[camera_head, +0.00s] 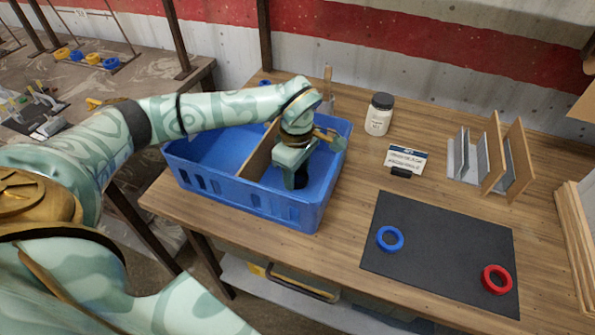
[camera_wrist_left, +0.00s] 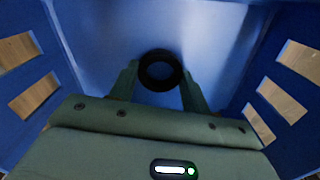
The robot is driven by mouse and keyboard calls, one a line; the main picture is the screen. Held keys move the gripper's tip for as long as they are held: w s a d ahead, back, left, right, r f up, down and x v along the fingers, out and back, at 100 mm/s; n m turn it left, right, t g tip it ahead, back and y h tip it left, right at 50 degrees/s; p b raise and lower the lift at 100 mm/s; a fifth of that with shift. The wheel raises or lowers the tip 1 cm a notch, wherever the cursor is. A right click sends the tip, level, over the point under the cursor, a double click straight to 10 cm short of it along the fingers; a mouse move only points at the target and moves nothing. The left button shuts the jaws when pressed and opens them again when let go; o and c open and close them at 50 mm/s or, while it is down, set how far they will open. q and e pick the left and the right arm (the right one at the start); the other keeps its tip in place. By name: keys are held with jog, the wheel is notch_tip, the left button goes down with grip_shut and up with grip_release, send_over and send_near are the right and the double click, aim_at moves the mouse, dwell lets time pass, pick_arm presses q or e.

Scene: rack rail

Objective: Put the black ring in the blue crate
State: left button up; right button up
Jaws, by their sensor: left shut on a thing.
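The blue crate (camera_head: 266,205) stands on the wooden table, with a wooden divider (camera_head: 262,152) across its inside. My left gripper (camera_head: 298,181) reaches down into the crate's right compartment. It is shut on the black ring (camera_wrist_left: 160,70), which shows between the two fingers (camera_wrist_left: 158,84) in the left wrist view, with the blue crate floor beyond it. In the head view the ring is mostly hidden by the gripper; a dark part (camera_head: 301,180) shows at the fingers. I cannot tell whether the ring touches the crate floor. My right gripper is not in view.
A black mat (camera_head: 440,252) right of the crate holds a blue ring (camera_head: 390,239) and a red ring (camera_head: 496,279). Behind are a dark-lidded jar (camera_head: 379,115), a small sign (camera_head: 406,158) and a rack with upright panels (camera_head: 478,160). Crate walls surround the gripper closely.

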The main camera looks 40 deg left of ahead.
aim_at(297, 176)
pick_arm(q)
jog(key=o, duration=1.1)
jog(key=shift+c, duration=0.2)
notch_tip(297, 176, up, 12)
jog(key=p, duration=0.3)
jog(key=shift+r, duration=0.1)
